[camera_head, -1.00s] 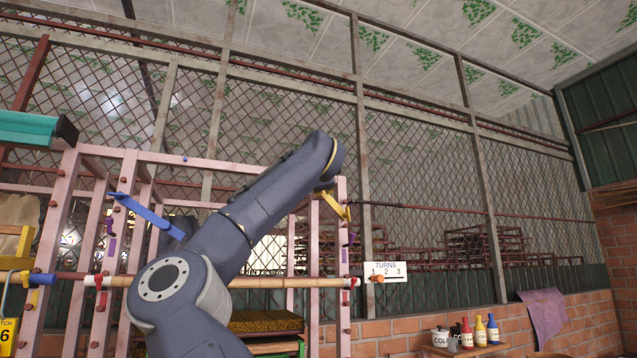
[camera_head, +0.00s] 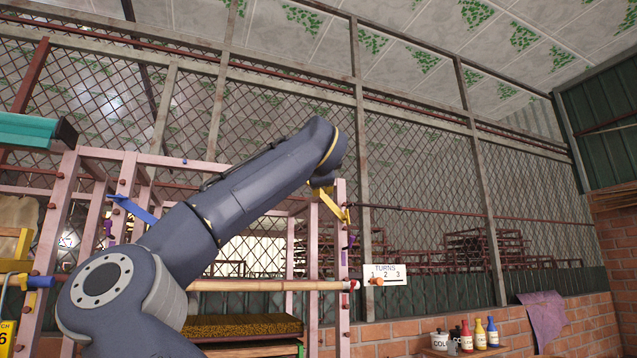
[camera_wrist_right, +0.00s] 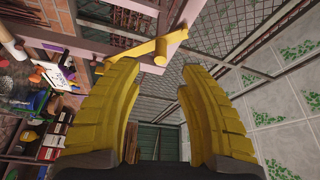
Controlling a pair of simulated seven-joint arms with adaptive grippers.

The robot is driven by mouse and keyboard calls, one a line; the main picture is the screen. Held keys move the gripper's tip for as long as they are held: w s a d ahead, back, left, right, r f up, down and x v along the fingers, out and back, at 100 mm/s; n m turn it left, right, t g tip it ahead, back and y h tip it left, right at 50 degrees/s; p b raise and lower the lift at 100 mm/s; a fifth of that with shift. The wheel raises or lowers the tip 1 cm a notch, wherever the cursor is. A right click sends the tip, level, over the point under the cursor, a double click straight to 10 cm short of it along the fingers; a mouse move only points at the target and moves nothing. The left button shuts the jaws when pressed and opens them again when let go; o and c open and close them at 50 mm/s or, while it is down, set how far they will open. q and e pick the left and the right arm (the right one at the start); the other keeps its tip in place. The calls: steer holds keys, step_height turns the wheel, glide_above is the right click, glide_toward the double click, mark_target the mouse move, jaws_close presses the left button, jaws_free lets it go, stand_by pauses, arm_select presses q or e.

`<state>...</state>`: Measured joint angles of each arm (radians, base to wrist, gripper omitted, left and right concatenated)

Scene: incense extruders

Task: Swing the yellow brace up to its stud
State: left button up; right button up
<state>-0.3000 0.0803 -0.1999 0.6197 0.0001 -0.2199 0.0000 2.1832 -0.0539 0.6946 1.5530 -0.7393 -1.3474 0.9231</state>
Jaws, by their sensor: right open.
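The yellow brace (camera_head: 334,206) is on the right post of the pink rack in the head view, slanting down to the right. In the right wrist view the yellow brace (camera_wrist_right: 132,53) lies just ahead of the fingertips, with a knobbed end at upper right. My right gripper (camera_wrist_right: 157,84) is open with yellow ribbed fingers, and nothing is between them. The brace appears beyond the left fingertip, apart or barely touching; I cannot tell. In the head view my right gripper is mostly hidden by its wrist. I cannot pick out the brace's stud. My left gripper is not in view.
The pink rack (camera_head: 125,187) carries a blue brace (camera_head: 134,209) on its left side. A bamboo pole (camera_head: 270,285) crosses it. A TURNS card (camera_head: 385,274) hangs at its right. Bottles (camera_head: 479,333) and a pot stand on a shelf at lower right. A mesh wall is behind.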

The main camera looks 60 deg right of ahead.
steer(key=shift+v, duration=2.25)
steer(key=shift+d, duration=0.1)
